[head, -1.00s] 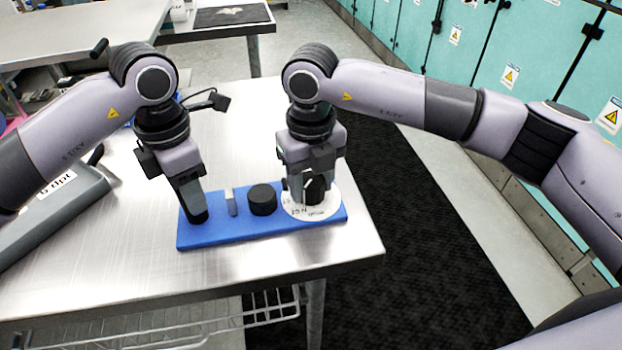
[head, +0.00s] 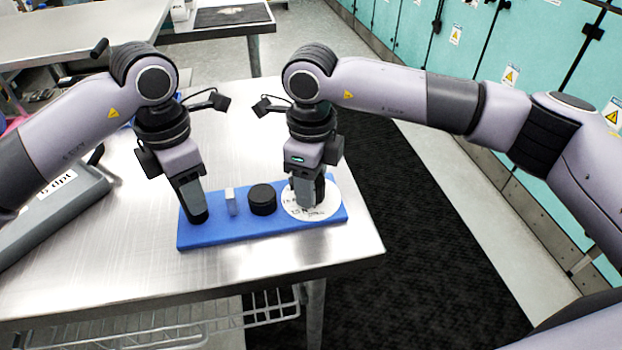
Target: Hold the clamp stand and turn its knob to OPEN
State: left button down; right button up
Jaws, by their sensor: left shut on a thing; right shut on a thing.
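The clamp stand is a blue flat base (head: 240,232) on the metal table, with a white round dial plate (head: 328,206) with dark markings at its right end. A short black cylinder (head: 262,199) and a small grey upright block (head: 231,201) stand on the base between my grippers. My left gripper (head: 196,214) is shut at the left end of the base; what it grips is hidden behind its fingers. My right gripper (head: 306,200) points down over the dial plate, shut on the knob, which its fingers hide. The dial's lettering is too small to read for certain.
The steel table (head: 120,265) has its right and front edges close to the base. A grey tray (head: 55,210) with a label lies at the left. Behind the stand the tabletop is clear. Teal cabinets (head: 520,60) line the right.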

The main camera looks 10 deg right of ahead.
jog(key=shift+a, duration=0.1)
dwell(0.4)
jog(key=o, duration=1.1)
notch_tip(320, 180, up, 12)
jog(key=shift+r, duration=0.1)
pick_arm(q)
jog(key=c, duration=0.6)
grip_release()
jog(key=shift+r, duration=0.1)
